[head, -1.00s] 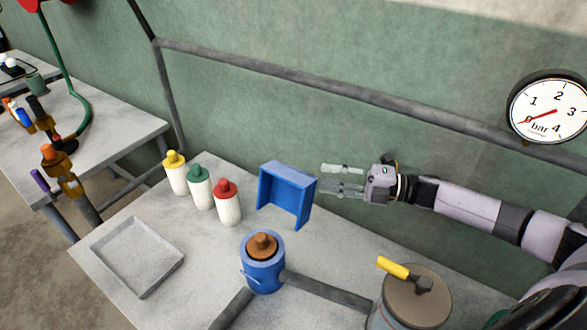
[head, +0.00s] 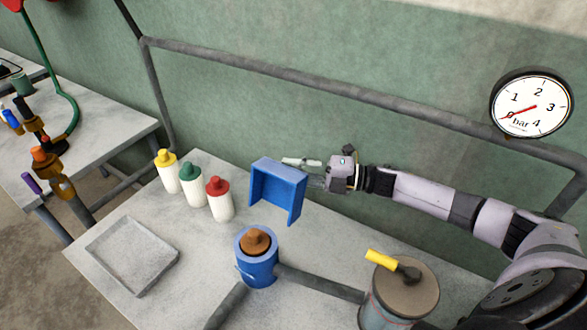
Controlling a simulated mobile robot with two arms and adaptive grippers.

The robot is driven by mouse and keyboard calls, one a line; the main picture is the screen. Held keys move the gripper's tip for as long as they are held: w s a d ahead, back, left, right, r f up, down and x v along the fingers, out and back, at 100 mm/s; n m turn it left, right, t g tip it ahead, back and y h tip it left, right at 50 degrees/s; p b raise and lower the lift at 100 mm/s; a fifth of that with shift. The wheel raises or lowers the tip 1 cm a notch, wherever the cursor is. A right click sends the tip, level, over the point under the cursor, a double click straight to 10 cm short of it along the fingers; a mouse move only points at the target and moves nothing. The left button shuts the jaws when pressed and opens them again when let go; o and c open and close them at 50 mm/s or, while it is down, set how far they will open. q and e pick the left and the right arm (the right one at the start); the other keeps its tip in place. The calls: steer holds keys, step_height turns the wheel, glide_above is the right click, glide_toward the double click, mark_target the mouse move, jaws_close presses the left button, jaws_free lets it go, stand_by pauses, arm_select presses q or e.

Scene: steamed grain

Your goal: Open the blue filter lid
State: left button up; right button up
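The upper finger shows just beyond the cover's top right edge. The lower finger is partly hidden behind the cover's right side; I cannot tell whether it touches. My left gripper is not in view.
Yellow, green and red-capped white bottles (head: 219,203) stand left of the cover. A shallow grey tray (head: 165,273) lies at the front left. A canister (head: 404,281) with a yellow-handled top stands at the front right. A pressure gauge (head: 531,104) hangs before the green wall.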

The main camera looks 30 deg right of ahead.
jaws_close()
stand_by(0.4)
steer(key=a+r+n+p, duration=0.1)
steer(key=s+a+r+n+h+p, duration=0.1)
steer(key=shift+s+n+g+p, duration=0.15)
steer(key=shift+n+g+p, duration=0.2)
steer(key=shift+n+g, duration=0.05)
steer(key=shift+o, duration=1.4)
jaws_free()
